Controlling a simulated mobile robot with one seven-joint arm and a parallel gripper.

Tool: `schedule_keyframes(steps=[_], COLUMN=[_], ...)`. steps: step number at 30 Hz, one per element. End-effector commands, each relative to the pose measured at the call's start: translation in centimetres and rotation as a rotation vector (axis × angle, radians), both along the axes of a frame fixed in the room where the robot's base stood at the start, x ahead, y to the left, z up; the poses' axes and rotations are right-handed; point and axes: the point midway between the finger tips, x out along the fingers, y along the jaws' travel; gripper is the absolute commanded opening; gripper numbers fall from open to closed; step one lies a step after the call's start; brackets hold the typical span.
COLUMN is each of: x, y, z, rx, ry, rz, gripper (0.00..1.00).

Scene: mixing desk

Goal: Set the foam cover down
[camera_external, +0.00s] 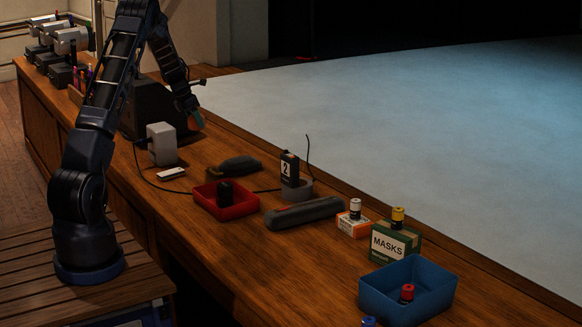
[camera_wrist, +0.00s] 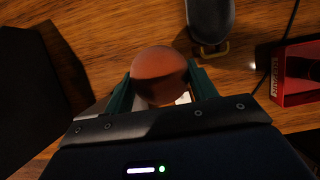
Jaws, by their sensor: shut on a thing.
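The foam cover (camera_wrist: 158,74) is a rounded reddish-orange piece in the wrist view. My gripper (camera_wrist: 161,90) is shut on it, with a teal finger on each side. In the external view my gripper (camera_external: 192,113) hangs above the far left part of the desk, beside the black box.
A black box (camera_external: 151,108) and a white box (camera_external: 162,144) stand close by. A dark case (camera_external: 234,167), a red tray (camera_external: 245,208), a pack marked 2 (camera_external: 289,170), a grey case (camera_external: 304,212), a MASKS box (camera_external: 393,244) and a blue bin (camera_external: 385,304) lie rightward. A thin cable crosses the desk.

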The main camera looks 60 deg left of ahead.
Motion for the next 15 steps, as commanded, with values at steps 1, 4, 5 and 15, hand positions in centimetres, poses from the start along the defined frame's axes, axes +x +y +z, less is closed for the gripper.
schedule_keyframes(steps=[1,4,5,15], x=[-0.1,-0.1,-0.1,-0.1], y=[0.0,0.0,0.0,0.0], z=[-1.3,-3.4,-4.1,-10.2], rx=[-0.003,-0.002,-0.002,-0.001], ry=[0.002,0.002,0.002,0.001], rz=[0.001,0.0,0.0,0.0], gripper=[0.36,0.36,0.36,0.36])
